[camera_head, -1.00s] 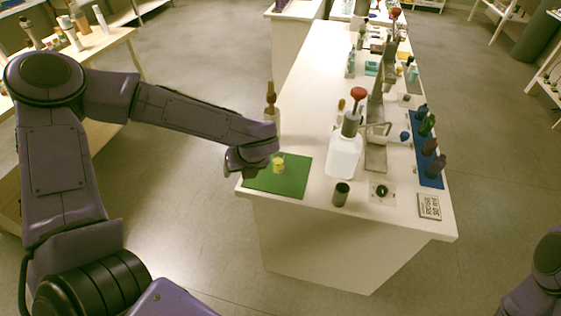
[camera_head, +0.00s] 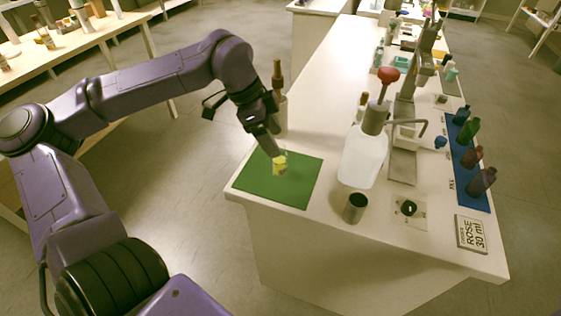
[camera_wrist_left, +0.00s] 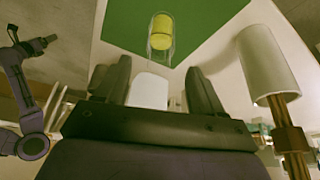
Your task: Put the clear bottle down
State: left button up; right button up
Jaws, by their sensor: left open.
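The clear bottle (camera_head: 280,166) with yellow liquid is on the green mat (camera_head: 252,182) at the near left corner of the white counter. It also shows in the left wrist view (camera_wrist_left: 162,38), over the green mat (camera_wrist_left: 118,22), beyond the fingertips. My left gripper (camera_head: 273,150) is just above and beside the bottle, pointing down toward it. In the left wrist view its fingers (camera_wrist_left: 158,72) are spread apart with no bottle between them.
A tall pale container (camera_head: 280,112) with brown sticks stands close behind my left gripper. A white pump jug (camera_head: 362,158) and a dark metal cup (camera_head: 355,208) stand right of the mat. A blue strip (camera_head: 472,178) holds several coloured bottles. A label block (camera_head: 471,233) sits near the front edge.

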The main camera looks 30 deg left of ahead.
aim_at(279, 160)
pick_arm(q)
jog(key=x, duration=0.4)
jog(key=shift+d+f, duration=0.1)
jog(key=shift+d, duration=0.05)
grip_shut()
